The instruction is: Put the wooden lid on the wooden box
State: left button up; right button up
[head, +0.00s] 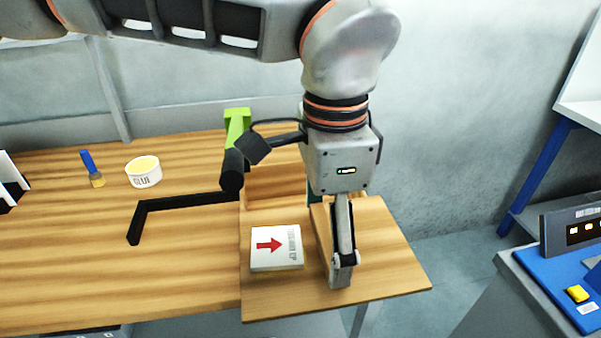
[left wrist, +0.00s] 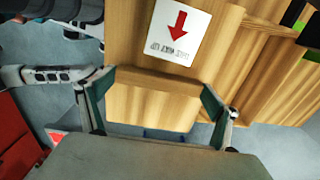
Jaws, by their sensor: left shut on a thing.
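The wooden lid (head: 392,268) is a flat wooden panel with a raised bar across it and a white label with a red arrow. My left gripper (head: 340,272) is shut on that bar. In the left wrist view the fingers (left wrist: 155,100) sit at the two ends of the bar, and the lid (left wrist: 150,115) shows on both sides of it. The lid overhangs the table front; its height above the table is hard to tell. Behind it a wooden wall, seemingly the wooden box (head: 272,183), shows partly; the lid and gripper hide the rest. My right gripper is not in view.
The wooden table (head: 100,265) bears a glue tub (head: 143,173), a blue-handled brush (head: 92,168), a black angled strip (head: 180,203) and a green-and-black tool (head: 237,125) close to the wooden wall. A blue panel with a yellow button (head: 577,293) stands far right.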

pick_arm(q)
jog(key=shift+w+r, duration=0.1)
jog(key=shift+w, duration=0.2)
jog(key=w+a+f+p, duration=0.1)
jog(key=w+a+p, duration=0.1)
jog(key=w, duration=1.5)
jog(key=shift+a+f+p, duration=0.25)
jog(key=shift+a+p, duration=0.1)
jog(key=shift+a, duration=0.35)
jog(key=shift+f, duration=0.1)
jog(key=shift+f+b, duration=0.35)
jog(key=shift+f, duration=0.2)
jog(key=o, duration=1.2)
